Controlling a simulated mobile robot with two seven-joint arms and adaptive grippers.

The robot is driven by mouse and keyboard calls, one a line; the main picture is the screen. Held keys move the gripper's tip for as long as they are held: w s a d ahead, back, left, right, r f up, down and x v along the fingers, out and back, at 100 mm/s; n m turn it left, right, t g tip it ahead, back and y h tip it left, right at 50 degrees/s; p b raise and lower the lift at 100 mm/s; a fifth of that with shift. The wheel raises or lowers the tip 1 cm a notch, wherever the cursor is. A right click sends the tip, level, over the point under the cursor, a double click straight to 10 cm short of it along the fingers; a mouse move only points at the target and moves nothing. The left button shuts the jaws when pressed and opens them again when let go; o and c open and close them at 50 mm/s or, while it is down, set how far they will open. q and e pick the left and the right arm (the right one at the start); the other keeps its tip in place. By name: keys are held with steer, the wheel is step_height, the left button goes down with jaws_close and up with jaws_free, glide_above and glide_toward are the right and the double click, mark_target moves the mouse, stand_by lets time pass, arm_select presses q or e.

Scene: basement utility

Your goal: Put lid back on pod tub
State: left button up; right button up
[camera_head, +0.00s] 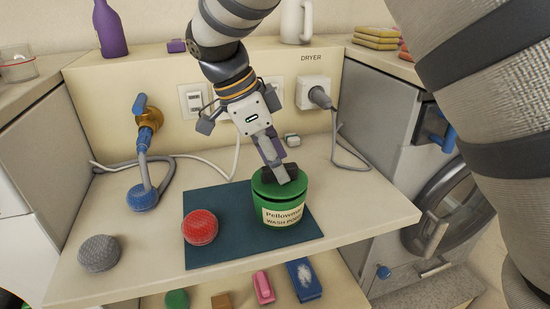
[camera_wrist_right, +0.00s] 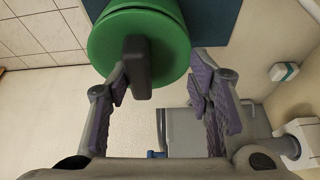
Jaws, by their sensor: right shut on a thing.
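The green pod tub (camera_head: 284,214), with a cream label, stands upright on the dark teal mat (camera_head: 222,258). Its round green lid (camera_head: 262,184) is at the tub's mouth, with a dark bar handle on top; the lid also shows in the right wrist view (camera_wrist_right: 110,42). I cannot tell whether the lid sits flush all round. My right gripper (camera_head: 277,169) comes from above and is shut on the lid's handle (camera_wrist_right: 137,66). The purple finger pads are at the handle in the right wrist view. My left gripper is not in view.
A red mesh-topped puck (camera_head: 200,227) lies on the mat left of the tub. A grey puck (camera_head: 99,253) and a blue one (camera_head: 142,197) lie farther left. Hoses and cables run along the back. Several small items sit on the shelf below. The counter's right end is clear.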

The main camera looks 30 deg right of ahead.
stand_by(0.3)
steer(key=o, duration=1.3)
steer(key=shift+o, duration=0.2)
steer(key=o, duration=0.4)
steer(key=shift+o, duration=0.2)
steer(key=shift+r, duration=3.5)
jaws_close()
